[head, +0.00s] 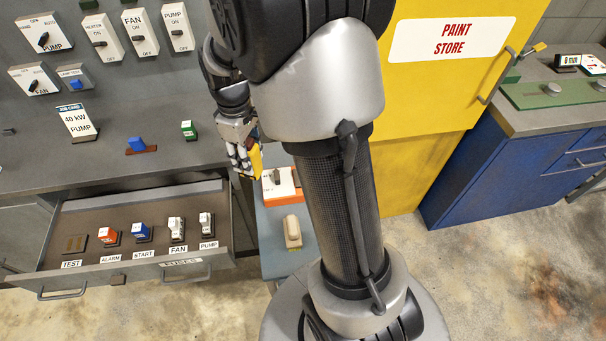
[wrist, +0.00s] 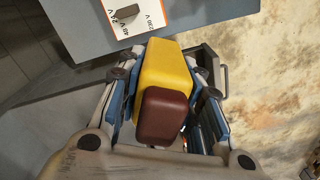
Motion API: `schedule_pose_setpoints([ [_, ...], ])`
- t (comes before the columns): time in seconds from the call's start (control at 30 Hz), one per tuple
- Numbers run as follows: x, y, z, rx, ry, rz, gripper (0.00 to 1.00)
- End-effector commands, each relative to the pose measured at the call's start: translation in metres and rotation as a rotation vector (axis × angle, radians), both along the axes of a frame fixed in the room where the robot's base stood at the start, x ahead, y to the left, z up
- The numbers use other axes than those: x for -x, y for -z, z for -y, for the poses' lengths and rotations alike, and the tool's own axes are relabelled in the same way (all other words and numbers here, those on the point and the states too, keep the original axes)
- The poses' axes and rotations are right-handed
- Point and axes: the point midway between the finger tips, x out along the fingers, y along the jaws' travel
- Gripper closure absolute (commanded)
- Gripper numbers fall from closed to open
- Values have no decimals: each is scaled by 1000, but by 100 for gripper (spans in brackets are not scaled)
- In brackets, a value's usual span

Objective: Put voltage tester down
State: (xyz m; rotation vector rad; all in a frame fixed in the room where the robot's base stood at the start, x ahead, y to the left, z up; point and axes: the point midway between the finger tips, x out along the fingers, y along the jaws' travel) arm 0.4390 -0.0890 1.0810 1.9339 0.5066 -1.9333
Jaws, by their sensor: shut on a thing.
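The voltage tester appears to be the yellow block with a dark red-brown end (wrist: 165,85) in the wrist view. My gripper (wrist: 160,75) is shut on it, with one finger along each side. In the head view my gripper (head: 241,150) is left of my arm, and a yellow part of the tester (head: 256,160) shows beside the fingers. A white and orange box (head: 281,181) with a dark selector stands on a blue-grey surface (head: 272,221). In the wrist view this box (wrist: 140,22) shows voltage markings, ahead of the tester. The tester's underside is hidden.
A beige object (head: 292,231) lies on the blue-grey surface. The yellow paint store cabinet (head: 425,100) stands behind.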

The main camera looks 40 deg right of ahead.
Motion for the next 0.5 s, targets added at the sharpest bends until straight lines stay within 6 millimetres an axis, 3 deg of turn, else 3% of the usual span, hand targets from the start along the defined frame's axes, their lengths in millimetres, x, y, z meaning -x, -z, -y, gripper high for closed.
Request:
schedule_pose_setpoints([
  [0.03, 1, -12, 16, 2, -60, 5, 97],
  [0.3, 19, -61, 87, 3, -473, 4, 97],
  [0.5, 38, -91, 127, 4, -732, 2, 97],
])
